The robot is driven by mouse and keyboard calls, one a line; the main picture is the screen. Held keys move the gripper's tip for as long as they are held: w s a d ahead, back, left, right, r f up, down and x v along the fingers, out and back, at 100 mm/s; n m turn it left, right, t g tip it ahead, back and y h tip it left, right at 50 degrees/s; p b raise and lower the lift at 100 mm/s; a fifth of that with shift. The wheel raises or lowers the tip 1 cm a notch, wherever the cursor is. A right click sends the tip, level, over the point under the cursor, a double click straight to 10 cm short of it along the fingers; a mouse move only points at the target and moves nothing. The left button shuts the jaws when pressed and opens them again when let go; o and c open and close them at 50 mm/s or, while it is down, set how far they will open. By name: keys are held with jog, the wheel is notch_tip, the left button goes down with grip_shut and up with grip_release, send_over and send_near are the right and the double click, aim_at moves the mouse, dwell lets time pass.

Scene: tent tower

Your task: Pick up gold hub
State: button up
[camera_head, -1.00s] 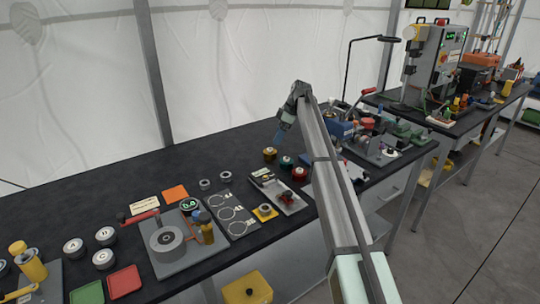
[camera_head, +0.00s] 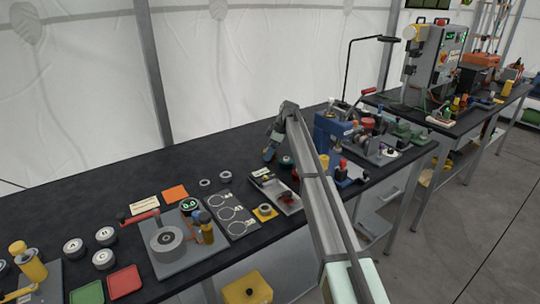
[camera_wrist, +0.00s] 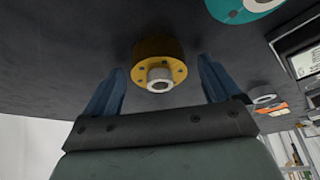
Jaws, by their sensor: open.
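The gold hub (camera_wrist: 155,52) is a round gold disc with small holes and a pale hollow stub at its middle. In the wrist view it lies on the dark bench top, between and just beyond the two blue fingers of my gripper (camera_wrist: 160,74). The fingers are apart, with nothing held. In the head view my gripper (camera_head: 268,154) points down over the hub's spot and hides the hub.
A teal hub (camera_wrist: 238,8) lies close by, and it also shows in the head view (camera_head: 287,162). The bench behind my gripper is clear.

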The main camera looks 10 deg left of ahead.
jog(key=c, duration=1.2)
jog(key=shift+c, duration=0.2)
jog(key=shift+r, duration=0.15)
